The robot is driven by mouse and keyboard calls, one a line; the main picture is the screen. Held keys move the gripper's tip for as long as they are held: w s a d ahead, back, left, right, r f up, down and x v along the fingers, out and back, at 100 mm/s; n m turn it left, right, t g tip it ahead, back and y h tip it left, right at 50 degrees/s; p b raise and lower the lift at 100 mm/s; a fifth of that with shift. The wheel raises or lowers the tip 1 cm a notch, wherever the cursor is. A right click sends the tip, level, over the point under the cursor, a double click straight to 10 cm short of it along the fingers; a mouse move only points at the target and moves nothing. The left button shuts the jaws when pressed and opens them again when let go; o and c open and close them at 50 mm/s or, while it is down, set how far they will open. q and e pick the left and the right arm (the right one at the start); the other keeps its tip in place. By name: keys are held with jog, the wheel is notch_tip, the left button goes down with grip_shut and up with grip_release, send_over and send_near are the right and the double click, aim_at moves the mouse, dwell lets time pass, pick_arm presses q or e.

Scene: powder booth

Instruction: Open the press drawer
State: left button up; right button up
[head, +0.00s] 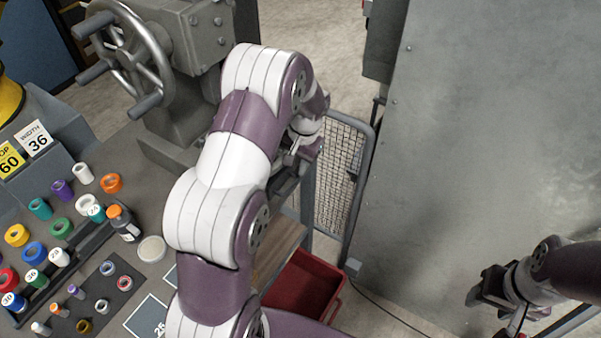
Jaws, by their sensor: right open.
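A grey cast machine with a spoked handwheel (128,55) stands on the bench at the upper left. It may be the press, but I cannot make out a drawer on it. My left arm reaches across the middle of the head view. My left gripper (297,158) is beyond its wrist, right of the machine, mostly hidden, so its jaws cannot be read. My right gripper (486,298) is open at the lower right, in front of the large grey metal panel (480,150), with nothing visible in it.
A red bin (303,287) sits low beside a wooden shelf (275,255). A wire mesh guard (342,170) stands between the bench and panel. Several coloured rings, small bottles and number cards crowd the bench at left. A dark cable (385,308) lies on the floor.

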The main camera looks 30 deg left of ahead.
aim_at(289, 188)
pick_arm(q)
jog(key=f, duration=0.3)
jog(key=a+f+p, duration=0.1)
jog(key=f, duration=0.2)
jog(key=f+p, duration=0.1)
jog(key=f, duration=0.2)
jog(key=shift+a+f, duration=0.3)
jog(key=shift+a, duration=0.1)
jog(key=shift+s+d+f+p, duration=0.1)
jog(key=shift+s+f+p, duration=0.15)
jog(key=shift+p, duration=0.05)
jog(key=shift+w+f, duration=0.1)
jog(key=shift+w, duration=0.05)
jog(key=shift+c, duration=0.3)
grip_shut()
pick_arm(e)
notch_tip(289, 188, up, 3)
jog(key=shift+d+r, duration=0.1)
